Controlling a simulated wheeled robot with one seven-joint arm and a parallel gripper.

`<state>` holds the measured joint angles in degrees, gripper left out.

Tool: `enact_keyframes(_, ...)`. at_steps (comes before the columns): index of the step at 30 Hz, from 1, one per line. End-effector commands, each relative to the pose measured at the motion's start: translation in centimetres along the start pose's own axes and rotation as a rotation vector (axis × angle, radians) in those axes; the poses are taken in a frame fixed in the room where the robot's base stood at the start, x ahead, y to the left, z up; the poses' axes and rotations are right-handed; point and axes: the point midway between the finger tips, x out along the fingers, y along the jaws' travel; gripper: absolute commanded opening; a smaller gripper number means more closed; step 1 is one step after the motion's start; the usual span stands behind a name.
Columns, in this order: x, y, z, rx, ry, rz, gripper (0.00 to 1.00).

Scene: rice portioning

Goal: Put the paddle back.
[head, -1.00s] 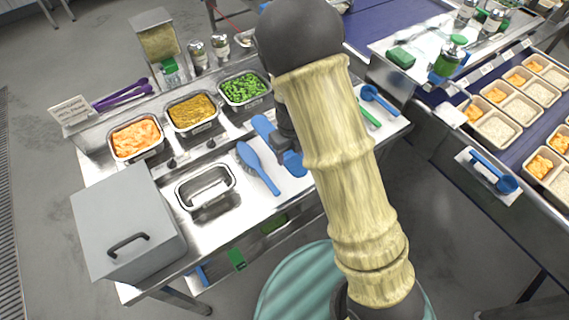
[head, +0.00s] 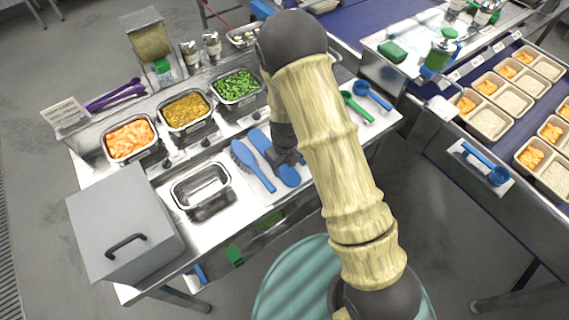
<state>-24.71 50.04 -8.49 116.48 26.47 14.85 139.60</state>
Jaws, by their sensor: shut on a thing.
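An empty steel pan (head: 201,187) and a grey lidded box (head: 125,228) stand further left. Food pans, such as the peas (head: 237,88), line the back. A green scoop (head: 356,106) and blue scoop (head: 373,95) lie right.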

Motion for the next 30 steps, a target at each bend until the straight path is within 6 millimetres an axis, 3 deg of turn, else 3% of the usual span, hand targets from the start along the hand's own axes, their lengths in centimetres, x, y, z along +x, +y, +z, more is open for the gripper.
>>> enact_keyframes(7,0.1,0.0,0.0,0.0,0.0,0.0,0.27)
enact_keyframes(8,0.1,0.0,0.0,0.0,0.0,0.0,0.53)
enact_keyframes(11,0.1,0.0,0.0,-0.001,0.0,0.0,0.71)
enact_keyframes(23,-0.5,-0.1,0.1,0.001,-0.002,-0.001,0.71)
enact_keyframes(30,-3.5,0.1,0.2,-0.004,-0.006,-0.003,0.71)
